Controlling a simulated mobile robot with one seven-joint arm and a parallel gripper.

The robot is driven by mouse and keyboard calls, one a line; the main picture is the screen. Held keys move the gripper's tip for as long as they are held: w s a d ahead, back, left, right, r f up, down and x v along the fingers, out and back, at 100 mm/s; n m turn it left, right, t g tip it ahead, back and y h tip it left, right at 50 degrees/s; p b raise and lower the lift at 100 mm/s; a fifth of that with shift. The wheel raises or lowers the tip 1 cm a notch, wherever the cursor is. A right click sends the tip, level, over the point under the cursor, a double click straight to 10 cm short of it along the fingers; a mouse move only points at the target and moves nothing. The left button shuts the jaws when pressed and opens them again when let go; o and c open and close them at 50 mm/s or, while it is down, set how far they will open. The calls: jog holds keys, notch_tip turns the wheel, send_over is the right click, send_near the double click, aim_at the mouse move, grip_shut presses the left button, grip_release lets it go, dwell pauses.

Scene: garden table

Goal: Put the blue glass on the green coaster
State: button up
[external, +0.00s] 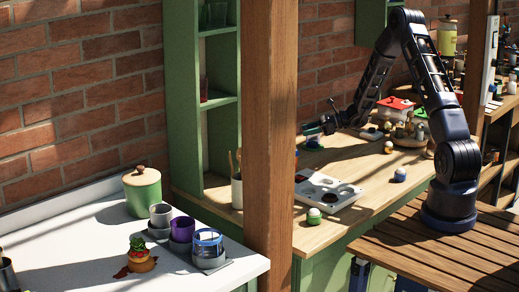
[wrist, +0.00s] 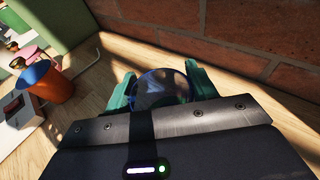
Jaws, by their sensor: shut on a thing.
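A see-through glass with a blue rim (wrist: 162,88) stands between the two teal fingers of my gripper (wrist: 163,90) in the wrist view, and the fingers are shut on its sides. In the external view my gripper (external: 319,128) reaches left over the back of the wooden workbench, and the held glass is too small to make out there. I cannot make out a green coaster in either view.
An orange cup with a blue inside (wrist: 45,83) stands left of my gripper, beside a white device. A brick wall (wrist: 250,45) is close behind the held glass. A wooden post (external: 270,130) stands between the workbench (external: 345,225) and the white counter (external: 90,235).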

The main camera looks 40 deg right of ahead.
jog(key=shift+f, duration=0.15)
jog(key=o, duration=1.1)
